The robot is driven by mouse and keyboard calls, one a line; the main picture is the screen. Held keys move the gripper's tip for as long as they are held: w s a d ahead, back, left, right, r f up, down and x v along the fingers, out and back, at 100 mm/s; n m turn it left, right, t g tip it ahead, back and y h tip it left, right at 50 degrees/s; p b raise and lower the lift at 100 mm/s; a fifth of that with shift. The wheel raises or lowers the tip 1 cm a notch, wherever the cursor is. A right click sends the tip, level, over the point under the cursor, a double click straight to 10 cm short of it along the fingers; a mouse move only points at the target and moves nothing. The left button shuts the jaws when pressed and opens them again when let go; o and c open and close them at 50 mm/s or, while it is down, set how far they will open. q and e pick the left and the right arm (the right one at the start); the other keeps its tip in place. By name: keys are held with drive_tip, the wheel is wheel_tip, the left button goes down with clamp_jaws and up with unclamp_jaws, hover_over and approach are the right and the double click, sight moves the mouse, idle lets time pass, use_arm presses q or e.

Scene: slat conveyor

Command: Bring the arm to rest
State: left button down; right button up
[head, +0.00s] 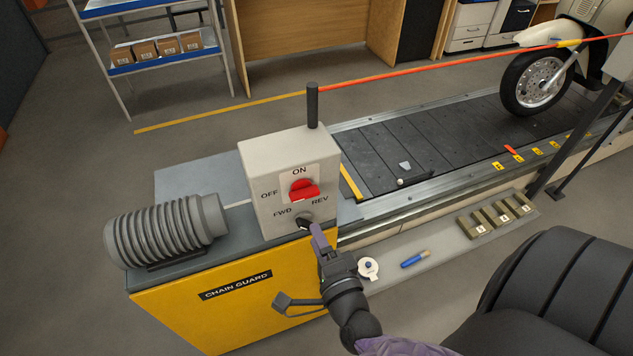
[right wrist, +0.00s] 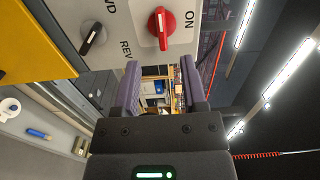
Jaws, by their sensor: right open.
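My right gripper (head: 314,232) is in front of the control box (head: 270,184), at its lower right, and overlaps the dark FWD/REV knob (head: 304,220) in the head view. In the right wrist view its two purple fingers (right wrist: 160,84) stand apart with nothing between them. There the dark knob (right wrist: 93,38) and the red ON/OFF knob (right wrist: 161,28) both lie outside the fingers, toward the top. The red knob (head: 303,190) also shows clear of the gripper in the head view. My left gripper is not in view.
The box stands on a yellow chain guard (head: 230,300) beside a ribbed grey motor (head: 165,231). The slat conveyor (head: 410,150) runs right toward a scooter wheel (head: 536,82). A white round item (head: 368,268) and blue-yellow tool (head: 415,259) lie on the side ledge.

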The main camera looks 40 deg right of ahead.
drive_tip(key=shift+f, duration=0.1)
drive_tip(key=s+a+f+n+g+y+b, duration=0.1)
drive_tip(key=s+a+f+n+g+y, duration=0.15)
drive_tip(key=s+f+n, duration=0.4)
drive_tip(key=s+a+f+n+g+y+b, duration=0.1)
drive_tip(key=f+n+g+b, duration=0.15)
drive_tip(key=f, duration=0.75)
drive_tip(key=s+a+f+n+g+y, duration=0.1)
drive_tip(key=s+f+n+g, duration=0.35)
drive_tip(key=f, duration=0.35)
drive_tip(key=s+d+f+n+g+b, duration=0.1)
drive_tip(key=s+f+n+g, duration=0.2)
drive_tip(key=s, duration=0.5)
drive_tip(key=s+d+f+n+g+b, duration=0.1)
drive_tip(key=s+f+n+g, duration=0.3)
drive_tip(key=s+f+n, duration=0.2)
drive_tip(key=s+n, duration=0.1)
drive_tip(key=s, duration=0.1)
drive_tip(key=shift+s+f+h, duration=0.3)
drive_tip(key=shift+s+h, duration=0.05)
drive_tip(key=shift+s, duration=0.05)
drive_tip(key=shift+g, duration=0.25)
